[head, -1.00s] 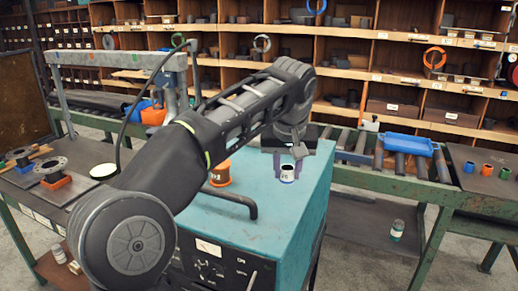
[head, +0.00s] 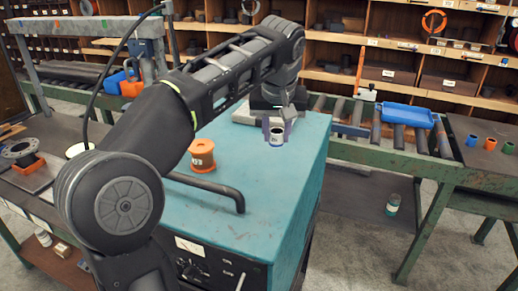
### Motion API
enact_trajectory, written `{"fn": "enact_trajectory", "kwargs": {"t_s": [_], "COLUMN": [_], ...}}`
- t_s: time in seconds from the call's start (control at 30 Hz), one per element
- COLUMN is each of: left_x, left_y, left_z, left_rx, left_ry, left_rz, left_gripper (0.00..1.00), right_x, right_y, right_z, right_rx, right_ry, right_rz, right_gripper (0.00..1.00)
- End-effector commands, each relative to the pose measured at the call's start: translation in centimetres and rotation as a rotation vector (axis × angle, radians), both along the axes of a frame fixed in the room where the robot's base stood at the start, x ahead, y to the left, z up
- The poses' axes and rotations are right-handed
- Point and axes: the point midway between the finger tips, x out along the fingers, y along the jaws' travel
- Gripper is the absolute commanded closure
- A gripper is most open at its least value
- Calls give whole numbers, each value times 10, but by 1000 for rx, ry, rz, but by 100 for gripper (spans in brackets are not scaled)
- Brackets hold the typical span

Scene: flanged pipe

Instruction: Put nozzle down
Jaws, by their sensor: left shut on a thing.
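My left gripper (head: 278,126) points down at the far part of the teal cabinet top (head: 262,185), shut on the nozzle, with a finger at each side. The nozzle looks upright. I cannot tell whether its base touches the cabinet top. My right gripper is out of view.
An orange pot (head: 202,155) stands on the cabinet top left of the nozzle, near a black handle (head: 215,190). A roller conveyor with a blue tray (head: 408,115) is beyond. The right part of the cabinet top is clear.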

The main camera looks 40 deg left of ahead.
Motion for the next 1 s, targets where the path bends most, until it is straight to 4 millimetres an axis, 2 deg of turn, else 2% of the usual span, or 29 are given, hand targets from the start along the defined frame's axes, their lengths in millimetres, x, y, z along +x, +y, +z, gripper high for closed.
{"fn": "enact_trajectory", "kwargs": {"t_s": [0.03,0.1,0.3,0.67,1.0], "left_x": [0,0,-1,0,0], "left_y": [0,0,0,0,0], "left_z": [-14,-27,-48,-53,-92], "left_rx": [0,0,0,0,-1], "left_ry": [0,0,2,0,1], "left_rz": [0,0,-1,0,0], "left_gripper": [100,100,100,100,100], "right_x": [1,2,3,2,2], "right_y": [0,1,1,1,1], "right_z": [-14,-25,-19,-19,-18], "right_rx": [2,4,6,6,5], "right_ry": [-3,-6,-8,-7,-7], "right_rz": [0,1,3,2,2], "right_gripper": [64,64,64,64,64]}}
